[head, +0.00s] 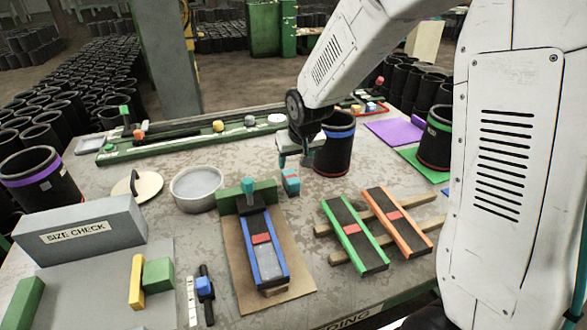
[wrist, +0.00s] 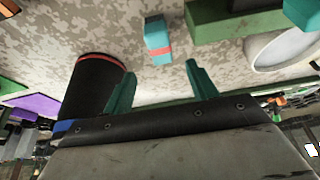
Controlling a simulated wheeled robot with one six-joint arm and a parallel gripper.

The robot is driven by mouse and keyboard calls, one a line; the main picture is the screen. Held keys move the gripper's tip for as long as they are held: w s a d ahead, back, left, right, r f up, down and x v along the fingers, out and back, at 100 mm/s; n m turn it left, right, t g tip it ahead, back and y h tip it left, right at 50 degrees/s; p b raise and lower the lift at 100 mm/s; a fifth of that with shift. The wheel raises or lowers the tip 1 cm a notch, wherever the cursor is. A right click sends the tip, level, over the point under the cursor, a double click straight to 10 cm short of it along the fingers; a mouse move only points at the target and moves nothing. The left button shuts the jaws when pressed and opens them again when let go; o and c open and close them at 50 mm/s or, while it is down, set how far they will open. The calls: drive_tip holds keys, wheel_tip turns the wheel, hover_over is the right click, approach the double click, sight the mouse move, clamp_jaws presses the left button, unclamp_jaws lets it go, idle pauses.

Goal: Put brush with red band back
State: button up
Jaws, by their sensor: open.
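A small upright teal block-shaped item with a red band (head: 290,182) stands on the bench; I take it for the brush, though no bristles show. In the wrist view the brush (wrist: 158,42) is beyond the fingertips, roughly in line with the gap between them. My gripper (head: 297,154) is open and empty, above and just behind the brush, apart from it. Its teal fingers also show spread in the wrist view (wrist: 160,72).
A black sleeve with a blue band (head: 334,150) stands close to the gripper's right. A round metal dish (head: 197,188) and a blue-railed fixture (head: 262,246) are left of the brush. Green and orange rails (head: 397,222) lie front right.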

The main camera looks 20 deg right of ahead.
drive_tip(key=shift+v, duration=1.05)
drive_tip(key=s+d+r+g, duration=0.1)
drive_tip(key=s+r, duration=0.3)
drive_tip(key=s, duration=0.7)
drive_tip(key=s+d+r+g, duration=0.1)
drive_tip(key=s+r, duration=0.3)
drive_tip(key=s, duration=0.7)
drive_tip(key=s+d+r+g, duration=0.1)
drive_tip(key=s+r, duration=0.4)
drive_tip(key=s, duration=0.6)
drive_tip(key=shift+s, duration=0.2)
drive_tip(key=shift+d, duration=0.1)
drive_tip(key=shift+c, duration=0.4)
